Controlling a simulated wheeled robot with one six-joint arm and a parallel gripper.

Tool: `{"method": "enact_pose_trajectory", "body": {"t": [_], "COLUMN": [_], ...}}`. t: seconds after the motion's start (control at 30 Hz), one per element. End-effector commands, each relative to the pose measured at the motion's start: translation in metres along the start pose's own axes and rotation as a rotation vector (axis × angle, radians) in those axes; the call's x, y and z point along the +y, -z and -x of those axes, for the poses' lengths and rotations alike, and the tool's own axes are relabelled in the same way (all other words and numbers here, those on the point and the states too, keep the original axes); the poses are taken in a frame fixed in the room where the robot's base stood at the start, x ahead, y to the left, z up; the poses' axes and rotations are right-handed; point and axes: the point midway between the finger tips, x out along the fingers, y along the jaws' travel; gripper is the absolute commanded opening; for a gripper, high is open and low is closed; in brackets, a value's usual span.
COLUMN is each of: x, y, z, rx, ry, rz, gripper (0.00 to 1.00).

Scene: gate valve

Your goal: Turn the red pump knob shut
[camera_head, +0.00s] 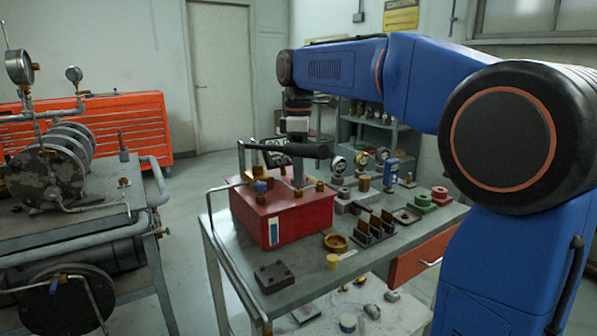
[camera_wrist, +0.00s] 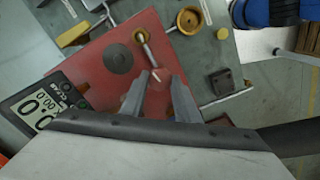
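A red pump box (camera_head: 284,222) stands on the grey workbench, with brass fittings and a blue cap on its lid. The red lid (camera_wrist: 92,70) fills the middle of the wrist view, with a dark round disc (camera_wrist: 118,61) and a brass fitting (camera_wrist: 140,35) with a thin steel rod. My gripper (camera_wrist: 164,80) points down over the lid; its two grey fingers are apart. Something reddish lies between them, hard to tell from the lid, so I cannot make out the knob clearly or whether the fingers touch it. In the head view my gripper (camera_head: 298,182) is low above the box.
A digital gauge (camera_wrist: 42,106) lies close left of the fingers. A brass dish (camera_head: 335,242), a yellow cap (camera_head: 332,261) and a dark block (camera_head: 274,276) sit on the bench near the box. A bent rail (camera_head: 214,222) runs along the bench's left edge.

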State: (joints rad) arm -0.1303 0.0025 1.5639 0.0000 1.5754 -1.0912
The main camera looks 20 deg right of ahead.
Motion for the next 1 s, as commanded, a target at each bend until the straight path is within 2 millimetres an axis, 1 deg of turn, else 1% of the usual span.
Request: {"method": "enact_pose_trajectory", "body": {"t": [0.17,0.37,0.57,1.0], "x": [0.0001,0.0001,0.0001,0.0002], "y": [0.0,0.0,0.0,0.0], "z": [0.0003,0.0003,0.0004,0.0006], "rx": [0.0,0.0,0.0,0.001], "ry": [0.0,0.0,-0.001,-0.001], "rz": [-0.016,-0.093,-0.242,-0.659], "gripper": [0.06,0.06,0.06,0.06]}}
